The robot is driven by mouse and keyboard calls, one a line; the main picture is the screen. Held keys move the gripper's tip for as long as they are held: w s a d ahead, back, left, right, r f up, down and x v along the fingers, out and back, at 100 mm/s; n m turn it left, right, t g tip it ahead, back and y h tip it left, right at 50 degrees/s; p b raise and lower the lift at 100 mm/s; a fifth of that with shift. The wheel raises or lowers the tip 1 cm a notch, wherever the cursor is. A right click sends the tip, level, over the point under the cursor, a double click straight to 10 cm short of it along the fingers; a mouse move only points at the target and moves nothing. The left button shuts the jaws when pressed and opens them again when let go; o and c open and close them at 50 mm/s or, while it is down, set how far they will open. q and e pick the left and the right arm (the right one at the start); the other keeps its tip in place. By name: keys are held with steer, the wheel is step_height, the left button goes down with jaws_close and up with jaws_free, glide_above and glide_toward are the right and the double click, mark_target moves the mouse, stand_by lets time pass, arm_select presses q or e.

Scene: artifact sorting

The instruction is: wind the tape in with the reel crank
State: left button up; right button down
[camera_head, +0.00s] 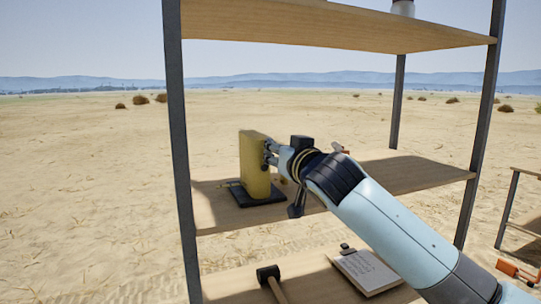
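A yellow tape reel case (254,166) stands upright on a dark base (262,198) on the middle shelf. A thin yellowish strip, perhaps the tape, shows low at its left side. My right gripper (270,153) comes in from the right, with its fingertips at the upper right side of the case. I cannot tell whether they touch it or are closed on a crank. The crank is not clearly visible; the gripper may hide it. My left gripper is not in view.
The wooden middle shelf (400,173) is clear to the right of my arm. An upper shelf (330,27) hangs above, and a dark post (180,150) stands at the left. A mallet (269,275) and a clipboard (366,270) lie on the lower shelf.

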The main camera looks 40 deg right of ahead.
steer(key=shift+s+d+f+m+b, duration=0.15)
steer(key=shift+d+f+m+b, duration=0.65)
steer(key=shift+m, duration=1.55)
steer(key=shift+s+d+f+m+b, duration=0.2)
steer(key=shift+d+f+m+b, duration=0.6)
steer(key=shift+m, duration=1.5)
steer(key=shift+s+d+f+m+b, duration=0.15)
steer(key=shift+d+f+m+b, duration=0.25)
steer(key=shift+f+m+b, duration=1.3)
steer(key=shift+r+m+p, duration=0.55)
steer(key=shift+r+m, duration=0.15)
steer(key=shift+m, duration=0.05)
steer(key=c, duration=1.3)
jaws_free()
steer(key=shift+c, duration=0.2)
